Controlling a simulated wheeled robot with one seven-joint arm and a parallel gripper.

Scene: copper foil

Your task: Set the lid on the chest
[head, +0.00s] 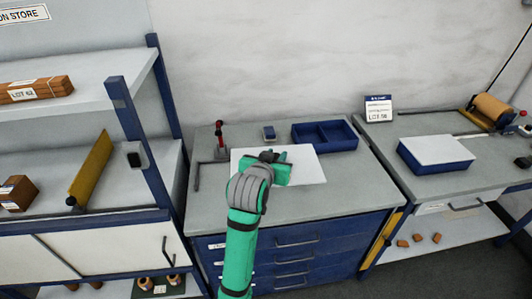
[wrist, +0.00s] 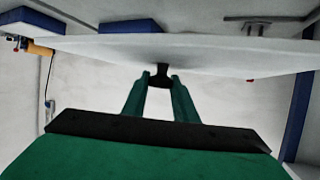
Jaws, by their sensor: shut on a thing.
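A flat white panel, which looks like the lid (head: 308,168), is over the middle bench. My gripper (head: 268,157) is above it and hides part of its left half. In the wrist view, my gripper's green fingers (wrist: 160,76) are shut on the lid's small black knob (wrist: 163,70). The lid's white face (wrist: 230,55) spans that view, seen nearly edge-on. I cannot tell how far it is above the bench. A blue box with a white top (head: 435,165) on the right bench may be the chest. An open blue divided tray (head: 348,147) is just behind the lid.
The middle bench (head: 345,190) has bare top right of the lid. A red-handled device (head: 220,140) and a small blue block (head: 269,133) stand behind it. A sign (head: 378,108) and a copper-coloured roll (head: 493,108) are farther right. A blue shelf post (head: 140,150) rises at left.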

